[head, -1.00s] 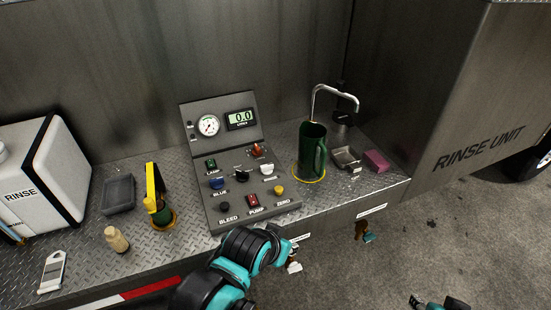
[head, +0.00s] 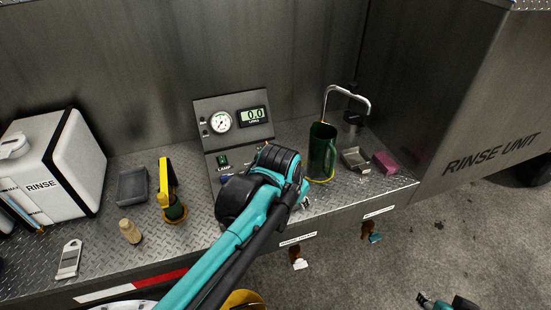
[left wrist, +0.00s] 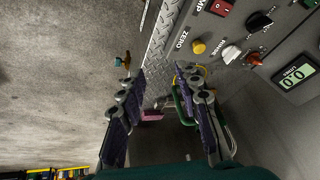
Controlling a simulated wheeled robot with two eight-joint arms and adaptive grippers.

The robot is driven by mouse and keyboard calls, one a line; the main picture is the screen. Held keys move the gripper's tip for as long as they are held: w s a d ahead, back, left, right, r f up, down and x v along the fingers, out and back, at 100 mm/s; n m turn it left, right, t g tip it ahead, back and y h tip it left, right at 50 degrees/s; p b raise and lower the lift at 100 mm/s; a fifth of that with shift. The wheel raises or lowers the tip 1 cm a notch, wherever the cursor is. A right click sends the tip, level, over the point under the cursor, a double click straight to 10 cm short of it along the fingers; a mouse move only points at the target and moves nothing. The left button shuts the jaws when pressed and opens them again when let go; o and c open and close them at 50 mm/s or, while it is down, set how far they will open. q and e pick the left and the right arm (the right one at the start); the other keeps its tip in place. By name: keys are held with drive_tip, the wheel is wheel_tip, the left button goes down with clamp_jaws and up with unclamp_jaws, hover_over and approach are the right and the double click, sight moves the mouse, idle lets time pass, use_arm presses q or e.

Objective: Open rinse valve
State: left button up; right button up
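The grey control panel (head: 232,103) stands on the bench, its lower controls mostly hidden behind my left arm in the head view. The left wrist view shows the white rinse knob (left wrist: 231,54) on the panel, close to the yellow ZERO button (left wrist: 199,47), a black knob (left wrist: 259,21) and an orange-red lever (left wrist: 255,58). My left gripper (left wrist: 157,88) is open and empty, its two fingers apart; the knob is beyond and right of them, not touched. In the head view the left fingers are largely hidden by the wrist. A part of my right arm (head: 447,303) shows at the bottom right; its fingers are unclear.
A green jug (head: 321,152) stands under the bent spout (head: 346,90), right of the panel.

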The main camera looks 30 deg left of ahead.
use_arm(q)
drive_tip(key=w+a+r+m+g+p, duration=0.1)
drive_tip(key=w+a+p, duration=0.1)
drive_tip(key=w+a, duration=0.3)
drive_tip(key=w+a+r+m+g+p, duration=0.1)
drive_tip(key=w+a+r+m+p, duration=0.15)
drive_tip(key=w, duration=0.45)
drive_tip(key=w+a+f+g+p, duration=0.1)
drive_tip(key=w+a+f, duration=0.1)
drive_tip(key=a, duration=0.1)
drive_tip(key=w+a+f+m+g+p, duration=0.1)
drive_tip(key=w+a+f, duration=0.2)
drive_tip(key=a, duration=0.1)
drive_tip(key=w+a+f+m+g+p, duration=0.1)
drive_tip(key=w+a+f, duration=0.2)
drive_tip(key=shift+w+a+p, duration=0.15)
drive_tip(key=shift+w+p, duration=0.05)
drive_tip(key=shift+p, duration=0.1)
drive_tip(key=shift+a+f+m, duration=0.2)
drive_tip(key=shift+f+m, duration=0.05)
drive_tip(key=shift+f, duration=0.4)
wheel_tip(320, 180, down, 7)
drive_tip(key=shift+f+b, duration=0.1)
drive_tip(key=shift+b, duration=0.4)
clamp_jaws()
